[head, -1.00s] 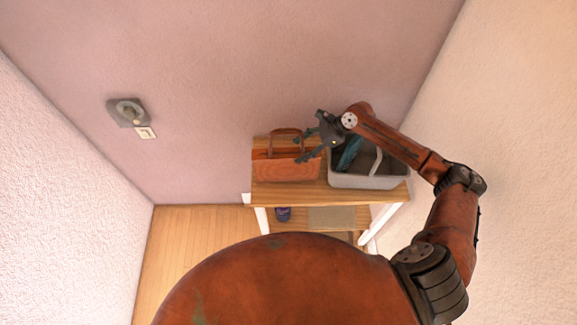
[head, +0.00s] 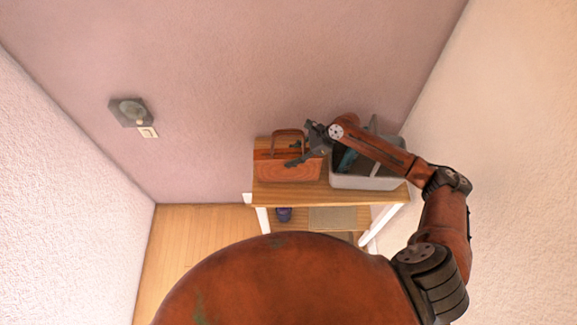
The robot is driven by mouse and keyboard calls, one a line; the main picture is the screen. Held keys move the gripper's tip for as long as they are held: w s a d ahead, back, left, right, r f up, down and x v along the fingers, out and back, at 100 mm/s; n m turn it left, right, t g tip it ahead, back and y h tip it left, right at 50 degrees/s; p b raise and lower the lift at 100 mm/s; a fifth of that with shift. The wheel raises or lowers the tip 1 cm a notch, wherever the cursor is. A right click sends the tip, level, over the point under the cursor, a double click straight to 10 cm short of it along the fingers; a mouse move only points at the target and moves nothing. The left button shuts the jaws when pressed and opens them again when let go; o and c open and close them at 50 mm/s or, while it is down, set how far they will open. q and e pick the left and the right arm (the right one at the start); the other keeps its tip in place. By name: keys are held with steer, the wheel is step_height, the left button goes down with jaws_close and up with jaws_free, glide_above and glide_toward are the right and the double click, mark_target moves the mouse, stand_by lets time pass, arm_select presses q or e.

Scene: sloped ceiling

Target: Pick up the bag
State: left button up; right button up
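The bag (head: 285,172) is orange-brown with an arched handle. It stands upright on the left part of a wooden shelf table's top against the pink wall. My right gripper (head: 294,155) is at the bag's upper right, with its dark fingers spread, one toward the back and one toward the front. The fingers overlap the right side of the handle in the picture. I cannot tell whether they touch it. My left gripper is not in view.
A grey bin (head: 365,182) with dark contents stands right of the bag, under my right forearm. The wooden table (head: 300,195) has a lower shelf with a dark blue item (head: 284,214) and a mat (head: 332,218). Wooden floor (head: 190,240) is clear at left.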

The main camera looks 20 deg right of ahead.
jaws_close()
stand_by(0.3)
steer(key=shift+r, duration=0.15)
steer(key=shift+w+r, duration=0.1)
